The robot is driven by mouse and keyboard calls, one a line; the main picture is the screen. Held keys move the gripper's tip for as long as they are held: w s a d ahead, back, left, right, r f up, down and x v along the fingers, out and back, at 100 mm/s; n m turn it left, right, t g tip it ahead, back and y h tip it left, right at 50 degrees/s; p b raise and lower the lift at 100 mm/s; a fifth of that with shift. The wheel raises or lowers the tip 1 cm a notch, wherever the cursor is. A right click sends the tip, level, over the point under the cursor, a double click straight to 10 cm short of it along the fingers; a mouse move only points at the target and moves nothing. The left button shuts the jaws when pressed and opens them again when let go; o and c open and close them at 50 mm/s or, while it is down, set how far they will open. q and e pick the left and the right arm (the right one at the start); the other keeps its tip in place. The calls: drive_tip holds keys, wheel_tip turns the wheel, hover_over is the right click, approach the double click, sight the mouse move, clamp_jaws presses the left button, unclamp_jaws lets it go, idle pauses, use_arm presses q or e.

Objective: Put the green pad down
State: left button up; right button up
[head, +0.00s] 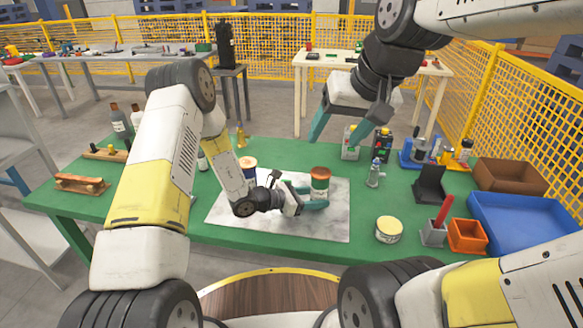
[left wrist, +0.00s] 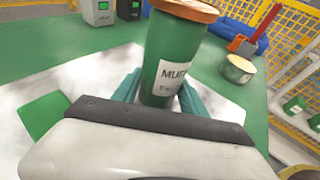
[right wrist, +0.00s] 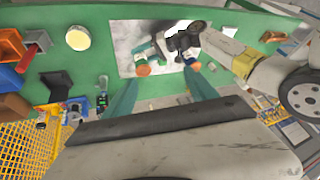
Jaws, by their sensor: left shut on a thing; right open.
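A green can (head: 320,184) with an orange-brown lid is between my left gripper's (head: 309,197) teal fingers, over the marble board. In the left wrist view the can (left wrist: 172,55) stands upright between the fingers, its white label facing me; I cannot tell whether its base touches the board. A flat green square pad (left wrist: 43,115) lies on the pale board at the left of that view, apart from the gripper. I cannot make it out in the head view. My right gripper (head: 348,122) is open and empty, raised above the table's back edge; its fingers also show in the right wrist view (right wrist: 160,92).
The marble board (head: 225,213) lies on the green table (head: 420,205). A blue-banded jar (head: 249,163) stands behind my left gripper. A cream-lidded tin (head: 389,229), orange bin (head: 467,236) and blue tray (head: 520,222) are at the right. Bottles (head: 121,122) stand back left.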

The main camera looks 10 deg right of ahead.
drive_tip(key=w+a+f+m+g, duration=0.1)
drive_tip(key=w+f, duration=0.2)
drive_tip(key=w, duration=0.3)
drive_tip(key=w+a+f+g+h, duration=0.1)
drive_tip(key=w+a+f, duration=0.15)
drive_tip(key=w, duration=0.45)
drive_tip(key=w+a+f+m+g, duration=0.1)
drive_tip(key=w+f+g, duration=0.15)
drive_tip(key=w, duration=0.35)
drive_tip(key=shift+m+g+h, duration=0.45)
drive_tip(key=shift+m+h, duration=0.15)
drive_tip(key=shift+m, duration=0.1)
drive_tip(key=w+a+f, duration=0.1)
drive_tip(key=w+f, duration=0.1)
drive_tip(key=f, duration=0.4)
drive_tip(key=w+a+f, duration=0.1)
drive_tip(key=w+f, duration=0.2)
drive_tip(key=f, duration=0.4)
drive_tip(key=w+a+f, duration=0.1)
drive_tip(key=w+f, duration=0.2)
drive_tip(key=f, duration=0.4)
drive_tip(key=shift+a+f, duration=0.2)
drive_tip(key=shift+a, duration=0.15)
drive_tip(key=shift+d+f, duration=0.2)
drive_tip(key=shift+f, duration=2.75)
clamp_jaws()
wheel_tip(320, 180, up, 9)
drive_tip(key=shift+r, duration=0.55)
